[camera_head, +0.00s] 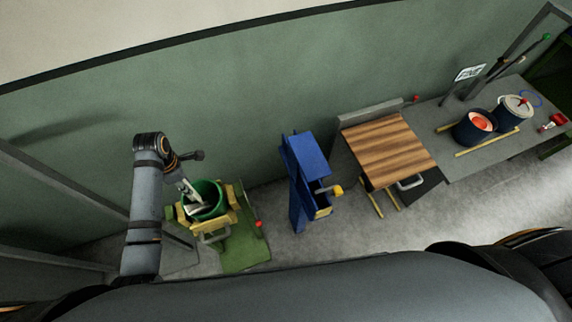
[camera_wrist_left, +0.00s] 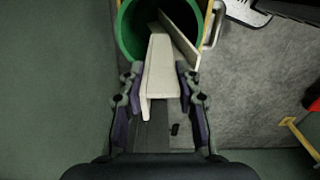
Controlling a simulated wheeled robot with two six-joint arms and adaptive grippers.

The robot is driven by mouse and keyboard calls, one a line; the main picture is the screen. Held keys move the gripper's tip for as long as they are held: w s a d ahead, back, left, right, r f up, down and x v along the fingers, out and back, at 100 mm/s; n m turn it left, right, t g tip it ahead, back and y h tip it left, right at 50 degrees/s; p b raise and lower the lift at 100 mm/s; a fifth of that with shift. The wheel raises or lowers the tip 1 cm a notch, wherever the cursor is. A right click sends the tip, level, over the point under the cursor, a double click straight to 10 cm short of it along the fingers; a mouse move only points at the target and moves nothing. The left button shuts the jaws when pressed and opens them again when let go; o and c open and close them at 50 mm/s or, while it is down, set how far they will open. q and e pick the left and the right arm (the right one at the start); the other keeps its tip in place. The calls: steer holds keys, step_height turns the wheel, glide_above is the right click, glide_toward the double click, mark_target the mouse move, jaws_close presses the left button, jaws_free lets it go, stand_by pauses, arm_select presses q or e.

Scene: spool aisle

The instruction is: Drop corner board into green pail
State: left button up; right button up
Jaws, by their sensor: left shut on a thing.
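The green pail (camera_head: 218,190) stands at the left of the head view in a yellow frame. The left wrist view looks into its open mouth and shows its green wall (camera_wrist_left: 128,30). My left gripper (camera_head: 188,188) is over the pail in the head view. In the left wrist view, my left gripper (camera_wrist_left: 160,88) is shut on a pale, angled corner board (camera_wrist_left: 161,62), whose far end reaches into the pail's mouth. A second pale board-like piece (camera_wrist_left: 181,40) leans inside the pail; whether it is separate is unclear. My right gripper is not in view.
The yellow frame (camera_head: 187,222) stands on a green base (camera_head: 245,246). A blue stand (camera_head: 311,155) is to its right, then a wood-topped table (camera_head: 388,150) and a grey bench (camera_head: 455,143) with containers. A green wall runs close behind.

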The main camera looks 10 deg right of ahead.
arm_select(q)
steer(key=o, duration=1.1)
step_height(320, 180, up, 8)
steer(key=shift+f, duration=0.2)
